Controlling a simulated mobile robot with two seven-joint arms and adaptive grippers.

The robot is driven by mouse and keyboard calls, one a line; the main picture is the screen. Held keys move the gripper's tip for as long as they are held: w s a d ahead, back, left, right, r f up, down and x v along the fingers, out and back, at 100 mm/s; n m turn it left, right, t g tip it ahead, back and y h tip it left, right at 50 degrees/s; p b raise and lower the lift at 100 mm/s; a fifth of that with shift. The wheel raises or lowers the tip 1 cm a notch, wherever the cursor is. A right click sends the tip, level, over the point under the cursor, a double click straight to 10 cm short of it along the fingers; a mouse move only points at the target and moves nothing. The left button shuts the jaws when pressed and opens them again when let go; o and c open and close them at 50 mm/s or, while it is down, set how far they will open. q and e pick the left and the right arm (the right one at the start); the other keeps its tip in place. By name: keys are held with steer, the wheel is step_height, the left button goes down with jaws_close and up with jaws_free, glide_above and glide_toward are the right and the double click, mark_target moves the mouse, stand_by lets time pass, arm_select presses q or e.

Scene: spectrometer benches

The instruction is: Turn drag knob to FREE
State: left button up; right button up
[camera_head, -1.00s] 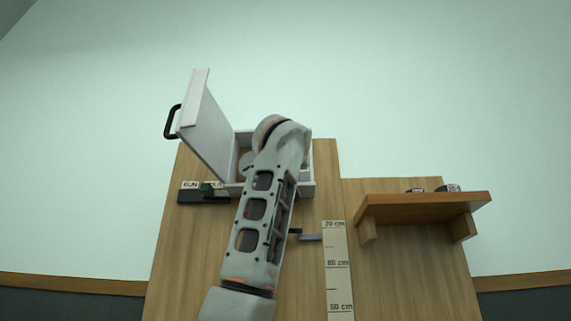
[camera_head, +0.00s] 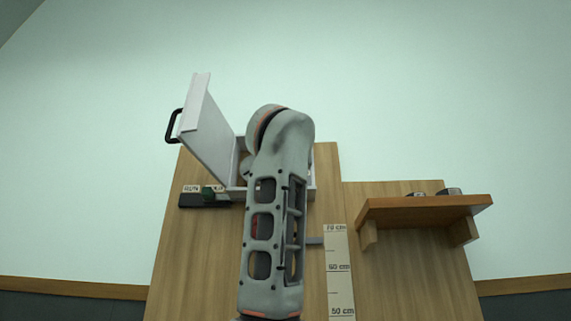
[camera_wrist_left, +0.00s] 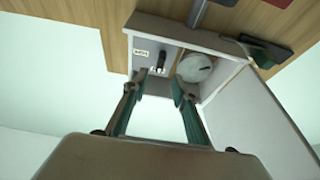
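An open white box (camera_head: 309,181) is on the wooden board, its lid (camera_head: 206,130) swung out to the left. In the left wrist view the box (camera_wrist_left: 212,40) holds a round pale disc (camera_wrist_left: 195,68), a small black upright part (camera_wrist_left: 158,58) and a small label (camera_wrist_left: 141,53), too small to read surely. I cannot tell which part is the drag knob. My left gripper (camera_wrist_left: 158,84) is open, its two green fingers pointing into the box opening near the black part, with nothing visibly gripped. My arm hides it in the head view. My right gripper is not in view.
A black rail (camera_head: 190,201) with a green slider (camera_head: 208,193) and a small label is left of the box. A black handle (camera_head: 172,126) sticks out from the lid. A height scale (camera_head: 340,275) and a wooden shelf (camera_head: 425,208) with small items are to the right.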

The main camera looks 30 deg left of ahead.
arm_select(q)
steer(key=v, duration=0.5)
steer(key=shift+f, duration=0.1)
stand_by(0.6)
